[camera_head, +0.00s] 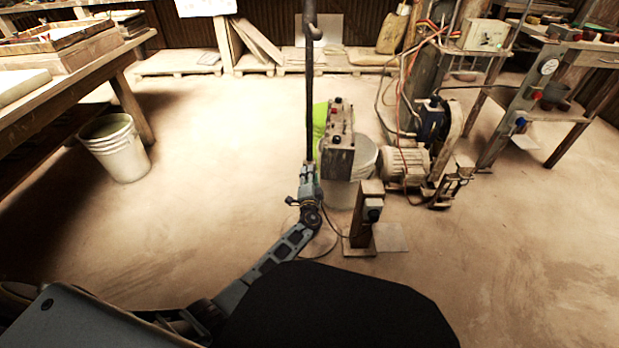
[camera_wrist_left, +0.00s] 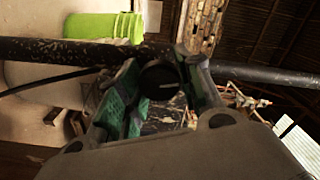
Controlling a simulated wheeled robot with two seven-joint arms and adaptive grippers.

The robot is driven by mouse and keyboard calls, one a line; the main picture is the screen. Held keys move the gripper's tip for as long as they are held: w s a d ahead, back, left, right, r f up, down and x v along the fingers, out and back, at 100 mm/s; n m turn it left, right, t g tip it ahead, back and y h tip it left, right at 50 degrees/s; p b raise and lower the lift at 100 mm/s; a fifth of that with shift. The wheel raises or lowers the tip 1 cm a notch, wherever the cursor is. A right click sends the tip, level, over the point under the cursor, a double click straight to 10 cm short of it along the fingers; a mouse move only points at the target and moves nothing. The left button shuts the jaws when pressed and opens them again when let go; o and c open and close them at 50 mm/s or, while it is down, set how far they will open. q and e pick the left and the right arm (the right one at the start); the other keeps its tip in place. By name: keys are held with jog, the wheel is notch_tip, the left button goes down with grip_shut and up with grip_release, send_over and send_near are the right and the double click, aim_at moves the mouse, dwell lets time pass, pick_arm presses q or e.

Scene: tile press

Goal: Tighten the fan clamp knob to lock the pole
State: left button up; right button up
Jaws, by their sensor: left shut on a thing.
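A dark upright pole (camera_head: 310,95) stands in the middle of the head view, and it crosses the left wrist view (camera_wrist_left: 45,52) sideways. A black round clamp knob (camera_wrist_left: 158,78) sits at the pole, between the green-padded fingers of my left gripper (camera_wrist_left: 160,88). My left gripper also shows in the head view (camera_head: 309,178), raised against the pole, and is shut on the knob. In the head view the gripper hides the knob. My right gripper is not in view.
A dusty control box (camera_head: 339,140) hangs right beside the pole, with a lime-green thing (camera_head: 319,118) behind it. Open floor lies left.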

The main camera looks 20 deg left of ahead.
pick_arm(q)
jog(key=m, duration=0.4)
jog(key=shift+d, duration=0.1)
jog(key=m, duration=0.3)
jog(key=shift+m, duration=0.3)
jog(key=shift+m+p, duration=0.4)
jog(key=shift+m, duration=0.8)
jog(key=m+p, duration=0.1)
jog(key=m, duration=0.3)
jog(key=m+p, duration=0.1)
jog(key=m, duration=0.2)
jog(key=shift+p, duration=0.35)
jog(key=shift+m+p, duration=0.35)
jog(key=shift+m, duration=0.45)
jog(key=shift+s+f+m+p, duration=0.15)
jog(key=shift+m+p, duration=0.3)
jog(key=shift+m, duration=0.75)
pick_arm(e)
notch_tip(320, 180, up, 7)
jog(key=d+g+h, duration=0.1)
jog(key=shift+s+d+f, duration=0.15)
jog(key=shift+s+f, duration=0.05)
